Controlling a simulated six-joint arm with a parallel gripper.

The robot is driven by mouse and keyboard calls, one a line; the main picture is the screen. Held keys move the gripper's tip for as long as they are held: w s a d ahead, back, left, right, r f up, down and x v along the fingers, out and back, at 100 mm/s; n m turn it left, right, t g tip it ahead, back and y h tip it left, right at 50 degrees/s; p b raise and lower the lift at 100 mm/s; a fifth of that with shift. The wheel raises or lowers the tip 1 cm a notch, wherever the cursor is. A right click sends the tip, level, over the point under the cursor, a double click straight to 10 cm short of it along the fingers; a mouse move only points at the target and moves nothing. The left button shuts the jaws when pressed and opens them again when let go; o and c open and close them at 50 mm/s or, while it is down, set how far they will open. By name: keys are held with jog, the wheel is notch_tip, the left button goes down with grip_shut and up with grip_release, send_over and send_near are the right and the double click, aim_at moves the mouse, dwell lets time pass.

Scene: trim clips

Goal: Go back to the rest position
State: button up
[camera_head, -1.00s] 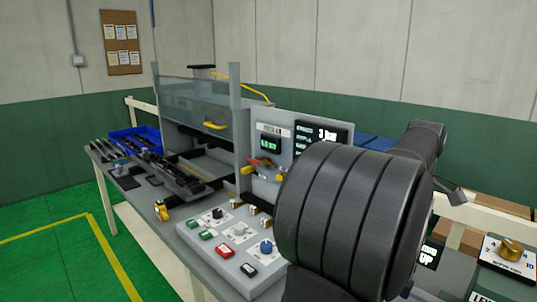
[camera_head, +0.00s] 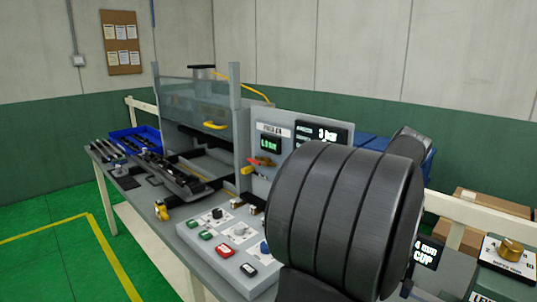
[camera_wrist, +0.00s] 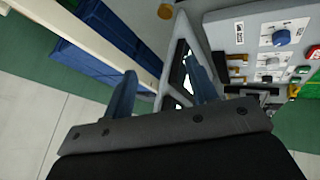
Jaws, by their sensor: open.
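My gripper (camera_wrist: 162,97) shows in the wrist view with its two blue-grey fingers spread apart and nothing held between them. It is above the bench, with the control panel (camera_wrist: 275,48) to its upper right. In the head view the large dark ribbed part of my arm fills the centre right, and my gripper is not visible there. The same control panel (camera_head: 228,244), with knobs and red and green buttons, lies just left of my arm.
A clear-guarded station (camera_head: 205,105) with a yellow handle stands on the bench. A blue bin (camera_head: 135,140) of dark parts sits at the far left. A brass-knobbed box (camera_head: 508,254) is at the right. Cardboard boxes (camera_head: 492,203) are behind a cream rail (camera_head: 470,208). Green floor is open at left.

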jog(key=shift+w+d+r+m+t+h, duration=0.1)
jog(key=shift+w+r+m+t+h, duration=0.15)
jog(key=shift+w+m+t, duration=0.25)
jog(key=shift+w+d+r+m+t+h, duration=0.15)
jog(key=shift+w+r+t, duration=0.2)
jog(key=shift+w, duration=0.3)
jog(key=shift+w+a+r+m+t+h, duration=0.1)
jog(key=shift+w+r+m+t+h, duration=0.1)
jog(key=shift+w+m+t, duration=0.3)
jog(key=shift+o, duration=0.2)
jog(key=shift+w, duration=0.1)
jog(key=o, duration=1)
jog(key=s+d+r+m+g, duration=0.15)
jog(key=s+r+m, duration=0.25)
jog(key=s, duration=0.8)
jog(key=s+r+m+g+h, duration=0.1)
jog(key=s+r+m+g, duration=0.3)
jog(key=s, duration=0.7)
jog(key=s+r+m+g, duration=0.1)
jog(key=s+r+m, duration=0.35)
jog(key=s, duration=0.75)
jog(key=s+x, duration=0.1)
jog(key=x, duration=0.9)
jog(key=shift+w+f+m, duration=0.15)
jog(key=shift+f+m, duration=0.15)
jog(key=shift+f, duration=0.15)
jog(key=shift+r, duration=0.15)
jog(key=v, duration=0.9)
jog(key=shift+a+r, duration=0.2)
jog(key=shift+r, duration=0.15)
